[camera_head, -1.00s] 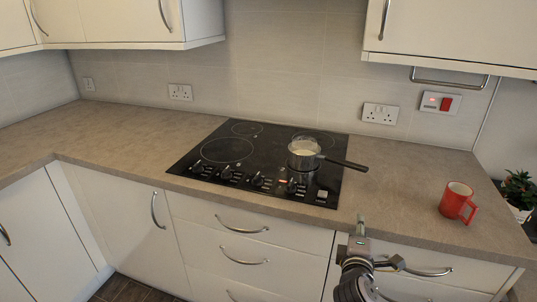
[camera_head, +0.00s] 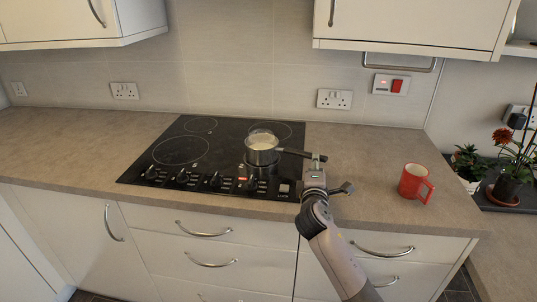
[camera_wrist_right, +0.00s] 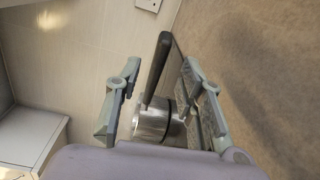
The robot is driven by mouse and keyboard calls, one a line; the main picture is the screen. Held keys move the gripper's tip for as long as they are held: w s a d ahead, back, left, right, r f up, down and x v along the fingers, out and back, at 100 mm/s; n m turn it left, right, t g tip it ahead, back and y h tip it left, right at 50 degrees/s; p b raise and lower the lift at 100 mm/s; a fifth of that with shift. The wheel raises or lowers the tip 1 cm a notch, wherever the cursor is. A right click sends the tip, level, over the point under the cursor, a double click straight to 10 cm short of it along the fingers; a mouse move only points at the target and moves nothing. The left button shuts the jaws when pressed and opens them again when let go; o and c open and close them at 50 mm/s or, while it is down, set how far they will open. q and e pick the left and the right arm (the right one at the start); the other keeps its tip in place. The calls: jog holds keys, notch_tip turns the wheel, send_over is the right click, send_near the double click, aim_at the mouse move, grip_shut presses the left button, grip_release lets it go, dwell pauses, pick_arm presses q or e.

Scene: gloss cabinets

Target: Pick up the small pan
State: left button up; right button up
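The small pan (camera_head: 262,150) is a shiny metal saucepan with pale contents. It sits upright on the right side of the black hob, its dark handle (camera_head: 296,153) pointing right. My right gripper (camera_head: 322,170) is beside the handle's end, above the worktop's front part. In the right wrist view the gripper (camera_wrist_right: 160,72) is open. The black handle (camera_wrist_right: 155,68) appears between its two spread fingers, with the metal pan body (camera_wrist_right: 153,118) behind; I cannot tell whether any finger touches the handle. My left gripper is not in view.
The black hob (camera_head: 180,152) has a row of knobs along its front. A red mug (camera_head: 411,181) stands on the worktop (camera_head: 355,165) to the right. Potted plants (camera_head: 507,186) are at the far right. Wall cabinets (camera_head: 410,25) hang above; drawers lie below.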

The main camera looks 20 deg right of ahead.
jog(key=shift+x, duration=0.85)
jog(key=x, duration=0.4)
jog(key=shift+w+d+p, duration=0.1)
jog(key=shift+d+p, duration=0.05)
jog(key=shift+p, duration=0.25)
jog(key=shift+c, duration=0.3)
grip_shut()
jog(key=shift+r, duration=0.15)
